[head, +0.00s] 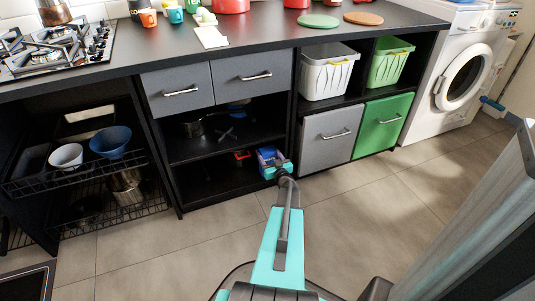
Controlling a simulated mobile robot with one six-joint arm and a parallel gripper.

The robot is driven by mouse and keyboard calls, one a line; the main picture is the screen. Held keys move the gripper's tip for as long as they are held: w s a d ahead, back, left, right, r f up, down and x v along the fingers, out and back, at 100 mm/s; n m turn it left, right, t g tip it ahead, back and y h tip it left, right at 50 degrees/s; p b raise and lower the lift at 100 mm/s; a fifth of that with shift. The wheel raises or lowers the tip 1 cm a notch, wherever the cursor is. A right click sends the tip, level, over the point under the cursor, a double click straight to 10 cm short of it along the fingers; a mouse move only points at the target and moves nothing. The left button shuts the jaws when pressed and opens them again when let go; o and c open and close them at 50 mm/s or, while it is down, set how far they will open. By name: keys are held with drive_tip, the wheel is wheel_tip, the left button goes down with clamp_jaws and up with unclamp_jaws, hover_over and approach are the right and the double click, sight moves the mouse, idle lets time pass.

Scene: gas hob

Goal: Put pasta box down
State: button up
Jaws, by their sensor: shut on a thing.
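The pasta box (267,155) looks like a small blue and purplish packet in the head view. It is at the end of my arm, in front of the right side of the open lower shelf under the drawers. My gripper (275,170) is shut on the box, and its turquoise end hides the box's lower part. I cannot tell whether the box touches the shelf.
The open shelf unit (226,184) has dark items on its upper board and a small red item (242,156) beside the box. A grey door (328,138) stands close on the right. The counter (265,38) is above. The tiled floor (365,215) is clear.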

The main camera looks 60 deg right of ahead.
drive_tip(key=o, duration=1.5)
drive_tip(key=shift+r, duration=0.15)
drive_tip(key=p+v, duration=0.3)
drive_tip(key=v, duration=0.9)
drive_tip(key=shift+p, duration=0.3)
drive_tip(key=shift+w, duration=0.1)
